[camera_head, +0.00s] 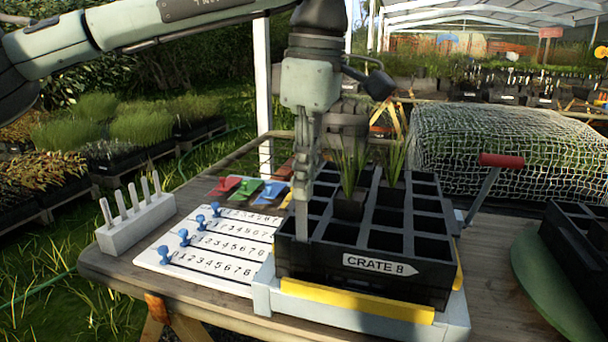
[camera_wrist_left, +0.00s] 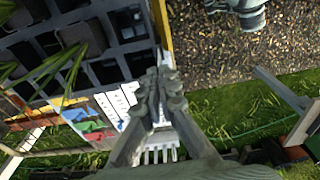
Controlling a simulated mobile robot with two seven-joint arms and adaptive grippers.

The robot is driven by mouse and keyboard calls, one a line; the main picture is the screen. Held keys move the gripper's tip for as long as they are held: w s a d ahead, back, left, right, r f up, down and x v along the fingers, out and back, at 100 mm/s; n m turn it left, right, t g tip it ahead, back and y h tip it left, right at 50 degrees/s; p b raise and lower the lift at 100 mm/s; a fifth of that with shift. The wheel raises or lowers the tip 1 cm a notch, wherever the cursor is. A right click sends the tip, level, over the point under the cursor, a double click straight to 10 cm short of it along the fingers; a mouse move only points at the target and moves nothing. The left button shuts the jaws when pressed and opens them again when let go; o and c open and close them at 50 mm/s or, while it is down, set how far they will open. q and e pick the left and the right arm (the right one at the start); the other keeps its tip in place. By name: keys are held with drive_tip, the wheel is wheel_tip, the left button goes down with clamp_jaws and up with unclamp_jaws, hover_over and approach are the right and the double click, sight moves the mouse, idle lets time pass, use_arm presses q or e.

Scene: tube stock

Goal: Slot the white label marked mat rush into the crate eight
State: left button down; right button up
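Crate eight (camera_head: 427,284) is a black crate with a grid of square compartments and a front tag reading CRATE 8. It also shows at upper left in the left wrist view (camera_wrist_left: 123,48). My left gripper (camera_head: 303,192) points down over the crate's near left corner. It looks shut on a narrow upright pale strip, the white label (camera_head: 302,220), whose lower end overlaps the corner compartment. I cannot tell how deep it sits, and its lettering is unreadable. In the left wrist view the fingers (camera_wrist_left: 165,88) close together around the strip. My right gripper is not seen.
A white rack (camera_head: 137,225) with several upright pale labels stands at left. A number board (camera_head: 215,243) with blue pegs lies beside the crate. Two potted plants (camera_head: 350,205) stand in compartments. A red-handled lever (camera_head: 500,160) rises at right.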

use_arm(q)
drive_tip(key=shift+f+b, duration=0.65)
drive_tip(key=shift+f, duration=0.6)
drive_tip(key=shift+f, duration=0.25)
drive_tip(key=c, duration=2.3)
unclamp_jaws()
drive_tip(key=o, duration=0.7)
drive_tip(key=shift+c, duration=0.2)
wheel_tip(320, 180, up, 12)
drive_tip(key=d, duration=0.1)
drive_tip(key=shift+s, duration=0.2)
